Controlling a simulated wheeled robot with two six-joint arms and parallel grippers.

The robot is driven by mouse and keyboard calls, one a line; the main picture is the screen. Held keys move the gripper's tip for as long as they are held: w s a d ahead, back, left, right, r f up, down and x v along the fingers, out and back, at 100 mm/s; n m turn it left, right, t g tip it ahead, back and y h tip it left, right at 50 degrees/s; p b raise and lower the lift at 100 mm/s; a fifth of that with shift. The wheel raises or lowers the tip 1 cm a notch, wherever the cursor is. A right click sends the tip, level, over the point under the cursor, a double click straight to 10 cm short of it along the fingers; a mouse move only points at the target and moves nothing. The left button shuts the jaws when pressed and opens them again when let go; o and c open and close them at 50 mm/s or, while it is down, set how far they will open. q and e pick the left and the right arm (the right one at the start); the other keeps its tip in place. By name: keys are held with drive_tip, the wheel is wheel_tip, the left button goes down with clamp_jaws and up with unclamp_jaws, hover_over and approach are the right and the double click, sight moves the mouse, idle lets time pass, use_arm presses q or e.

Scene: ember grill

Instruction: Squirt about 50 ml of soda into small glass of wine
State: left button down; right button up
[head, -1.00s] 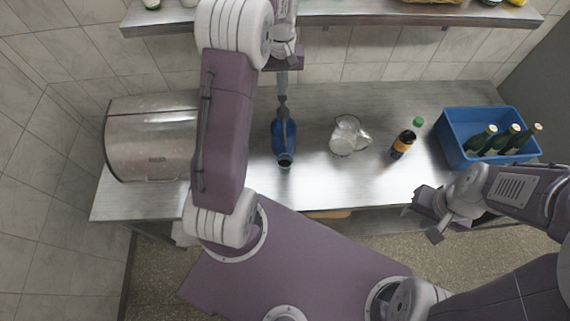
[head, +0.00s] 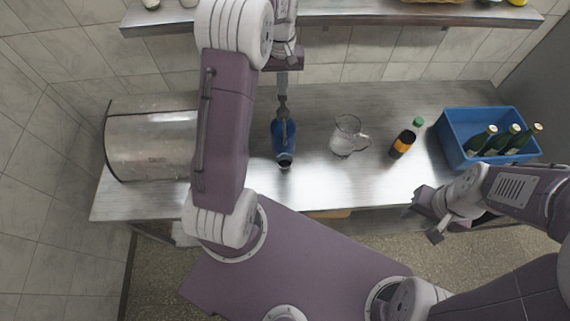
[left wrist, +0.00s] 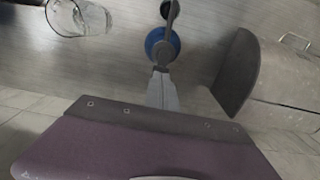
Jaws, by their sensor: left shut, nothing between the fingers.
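A blue bottle with a grey metal head, seemingly the soda siphon (head: 284,142), stands on the steel counter. It also shows in the left wrist view (left wrist: 160,46). My left gripper (head: 282,97) is shut and empty, its fingertips at or just above the siphon's head; I cannot tell if they touch. Its closed fingers also show in the left wrist view (left wrist: 161,75). A clear glass jug with a handle (head: 345,138) stands right of the siphon, and partly shows in the left wrist view (left wrist: 78,18). I cannot make out a small wine glass. My right gripper (head: 423,218) is open and empty at the counter's front edge.
A dark bottle with an orange label (head: 402,146) stands right of the jug. A blue crate (head: 451,150) with several green bottles is at the right end. A metal bin-like box (head: 150,145) fills the left end. A shelf (head: 340,17) hangs above the back.

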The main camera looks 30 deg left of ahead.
use_arm(q)
drive_tip(key=shift+f, duration=0.15)
drive_tip(key=shift+f+b, duration=0.75)
drive_tip(key=shift+f, duration=0.3)
idle(1.6)
wheel_tip(320, 180, up, 5)
drive_tip(key=p, duration=0.5)
drive_tip(key=shift+r, duration=0.2)
drive_tip(key=shift+f, duration=0.15)
